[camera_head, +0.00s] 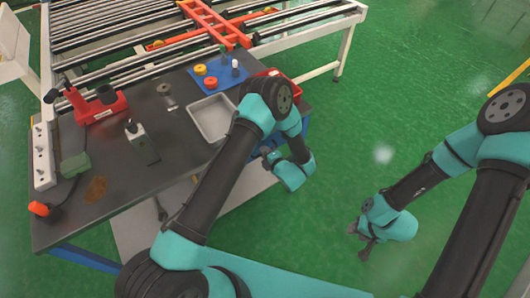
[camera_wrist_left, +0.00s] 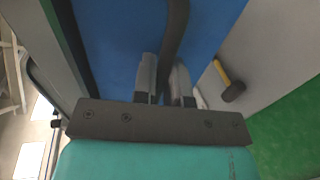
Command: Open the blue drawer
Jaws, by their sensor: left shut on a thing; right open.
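The blue drawer front (camera_wrist_left: 120,40) fills the middle of the left wrist view. A dark, curved handle (camera_wrist_left: 174,30) stands out from it. The fingers of my left gripper (camera_wrist_left: 166,85) are on either side of the handle and shut on it. In the head view my left gripper (camera_head: 268,156) is at the right side of the workbench, below the top. My arm and the bench top hide most of the drawer there, so how far it is out cannot be told. My right gripper (camera_head: 362,238) is open and empty over the green floor.
The workbench top (camera_head: 110,165) carries a grey tray (camera_head: 213,118), a blue mat (camera_head: 222,72) with small parts, and red holders (camera_head: 98,106). A roller conveyor (camera_head: 120,40) stands behind. In the left wrist view a yellow-handled tool (camera_wrist_left: 220,72) is right of the handle. Floor at right is clear.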

